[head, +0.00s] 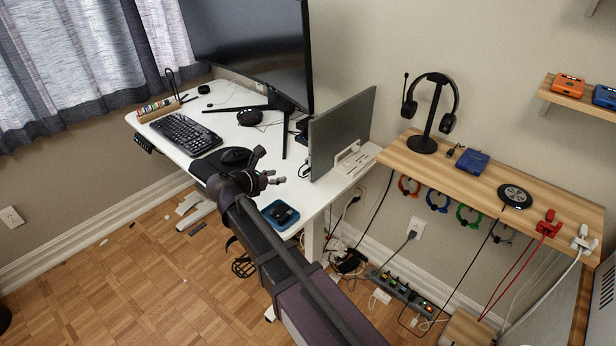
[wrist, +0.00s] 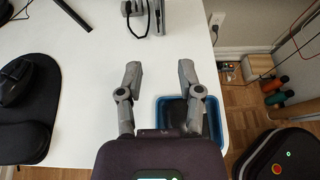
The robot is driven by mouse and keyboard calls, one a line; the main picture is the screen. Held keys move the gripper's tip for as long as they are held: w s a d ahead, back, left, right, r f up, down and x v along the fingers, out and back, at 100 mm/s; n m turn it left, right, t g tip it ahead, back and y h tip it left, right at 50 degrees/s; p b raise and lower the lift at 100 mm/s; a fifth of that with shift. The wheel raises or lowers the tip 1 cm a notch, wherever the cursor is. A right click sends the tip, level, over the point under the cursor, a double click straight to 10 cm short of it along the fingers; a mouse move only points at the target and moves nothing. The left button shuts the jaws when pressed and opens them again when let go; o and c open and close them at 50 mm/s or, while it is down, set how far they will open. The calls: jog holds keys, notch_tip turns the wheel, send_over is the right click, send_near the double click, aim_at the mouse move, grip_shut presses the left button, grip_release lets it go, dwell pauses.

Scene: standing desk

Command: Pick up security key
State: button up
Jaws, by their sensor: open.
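My gripper (head: 269,168) is open and empty above the front right part of the white desk. In the wrist view its two fingers (wrist: 159,74) are spread apart over bare desk top. I cannot pick out the security key for certain. A small blue tray (head: 269,206) with dark contents sits at the desk's front right corner. In the wrist view the blue tray (wrist: 213,152) lies behind the right finger, partly hidden by it and the gripper body. A small black item (head: 453,150) lies on the wooden shelf, too small to identify.
The desk (head: 222,118) also holds a keyboard (head: 182,133), a mouse (head: 235,156), a large monitor (head: 250,45) and a smaller screen (head: 342,130). The wooden shelf (head: 545,195) at right carries a headset stand (head: 422,143), a blue box (head: 471,161) and a round black pad (head: 515,196).

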jog(key=shift+a, duration=0.2)
jog(key=b, duration=0.3)
send_near(304, 172)
jog(key=x, duration=0.4)
jog(key=shift+w+r, duration=0.1)
jog(key=shift+r, duration=0.1)
jog(key=shift+w+d+f, duration=0.1)
jog(key=shift+w+d, duration=0.2)
jog(key=shift+w, duration=0.05)
jog(key=b+x, duration=0.1)
jog(key=x, duration=0.1)
jog(key=b+x, duration=0.1)
jog(key=x, duration=0.1)
jog(key=shift+f, duration=0.3)
jog(key=shift+w+d+f+b, duration=0.15)
jog(key=shift+w+d+b, duration=0.15)
jog(key=shift+w, duration=0.1)
